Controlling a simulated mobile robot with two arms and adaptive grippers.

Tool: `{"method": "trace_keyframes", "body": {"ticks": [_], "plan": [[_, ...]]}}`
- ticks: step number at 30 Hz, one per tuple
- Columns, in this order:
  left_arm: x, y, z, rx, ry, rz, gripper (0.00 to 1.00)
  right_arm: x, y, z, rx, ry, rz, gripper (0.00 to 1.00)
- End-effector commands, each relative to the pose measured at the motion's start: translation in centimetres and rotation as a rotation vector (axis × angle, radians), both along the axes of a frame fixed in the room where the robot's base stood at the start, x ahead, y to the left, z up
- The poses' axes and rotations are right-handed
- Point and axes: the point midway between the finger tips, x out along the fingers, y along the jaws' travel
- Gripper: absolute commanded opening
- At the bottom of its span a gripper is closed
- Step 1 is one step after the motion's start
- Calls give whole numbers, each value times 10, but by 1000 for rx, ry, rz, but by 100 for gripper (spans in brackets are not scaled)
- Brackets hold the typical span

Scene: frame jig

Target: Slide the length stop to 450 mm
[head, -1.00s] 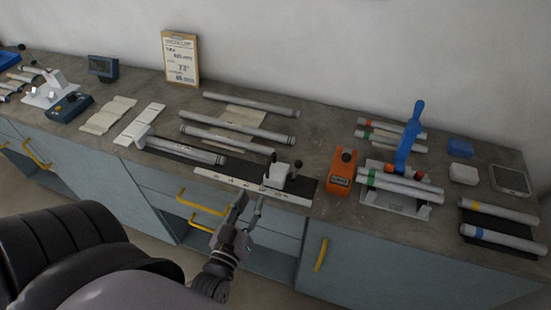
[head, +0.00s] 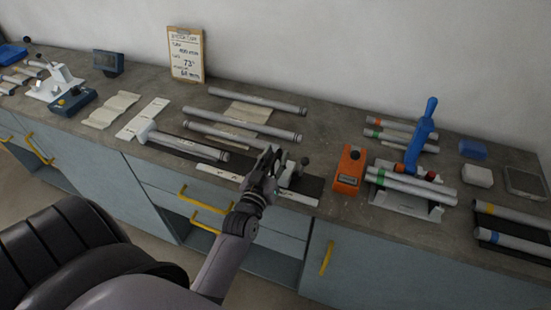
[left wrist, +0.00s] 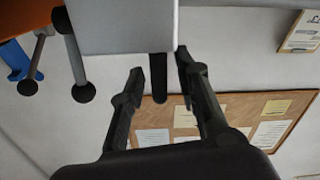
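The length stop, a pale block (head: 291,180) with a black-knobbed lever (head: 304,162), sits on the dark rail behind the white scale strip (head: 298,198). My left gripper (head: 269,157) is at the stop's left side in the head view and hides part of it. In the left wrist view the pale block (left wrist: 125,25) fills the upper middle, with a dark post (left wrist: 160,78) hanging between the fingertips. The left gripper (left wrist: 160,68) is open there, fingers apart; I cannot tell whether they touch the stop. The scale's figures are too small to read. My right gripper is not in view.
An orange device (head: 349,170) stands right of the rail, near a blue-handled fixture (head: 420,135) holding tubes. Several grey tubes (head: 258,101) lie behind and left of the stop. A clipboard (head: 187,54) leans on the wall.

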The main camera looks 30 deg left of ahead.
Motion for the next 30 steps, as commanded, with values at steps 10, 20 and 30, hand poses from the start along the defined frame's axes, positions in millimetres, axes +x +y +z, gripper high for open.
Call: {"method": "trace_keyframes", "body": {"ticks": [10,20,30], "plan": [[0,0,0,1,0,0,15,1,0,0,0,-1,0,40],[0,0,0,0,0,0,0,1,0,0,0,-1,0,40],[-1,0,0,-3,-1,0,0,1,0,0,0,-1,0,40]]}}
